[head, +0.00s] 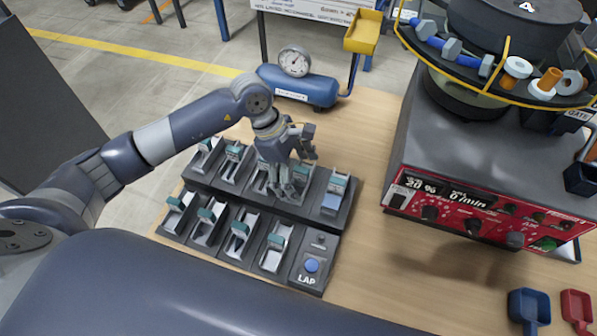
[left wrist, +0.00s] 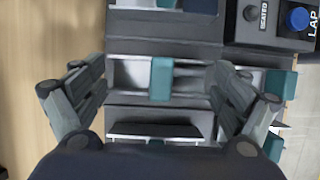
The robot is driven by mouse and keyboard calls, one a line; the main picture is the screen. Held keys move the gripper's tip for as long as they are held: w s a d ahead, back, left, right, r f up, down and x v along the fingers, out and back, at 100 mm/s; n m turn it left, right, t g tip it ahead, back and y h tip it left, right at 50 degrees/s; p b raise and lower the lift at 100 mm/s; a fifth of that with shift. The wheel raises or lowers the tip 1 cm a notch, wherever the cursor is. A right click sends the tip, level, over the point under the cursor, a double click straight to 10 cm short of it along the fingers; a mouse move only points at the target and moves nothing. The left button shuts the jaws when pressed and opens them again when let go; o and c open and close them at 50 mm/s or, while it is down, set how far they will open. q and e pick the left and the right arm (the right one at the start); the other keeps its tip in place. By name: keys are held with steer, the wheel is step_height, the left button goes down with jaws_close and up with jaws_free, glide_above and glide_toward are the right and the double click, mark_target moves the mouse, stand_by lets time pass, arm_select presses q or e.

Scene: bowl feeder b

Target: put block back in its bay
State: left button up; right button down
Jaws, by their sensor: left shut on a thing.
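My left gripper (head: 286,190) reaches down over the back row of the dark bay rack (head: 256,201), near its right end. In the left wrist view the left gripper (left wrist: 162,88) has one finger at each end of a pale grey block with a teal band (left wrist: 162,80). It is shut on this block, lengthwise. The block lies over or in a dark bay; I cannot tell how deep it sits. In the head view the fingers hide most of it. My right gripper is not in view.
Other bays hold similar teal-marked blocks. A panel with a blue LAP button (head: 311,265) ends the front row. A bowl feeder (head: 480,150) stands at right, a blue tank with a gauge (head: 294,61) behind. Blue (head: 529,307) and red scoops (head: 577,308) lie front right.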

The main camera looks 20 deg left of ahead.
arm_select(q)
steer(key=o, duration=1)
steer(key=shift+c, duration=0.2)
steer(key=shift+r, duration=0.1)
steer(key=shift+r+p, duration=0.2)
steer(key=shift+p, duration=0.1)
steer(key=b+v, duration=0.2)
steer(key=v, duration=0.9)
steer(key=shift+a+r+b, duration=0.25)
steer(key=shift+r+b, duration=0.05)
steer(key=shift+b, duration=0.05)
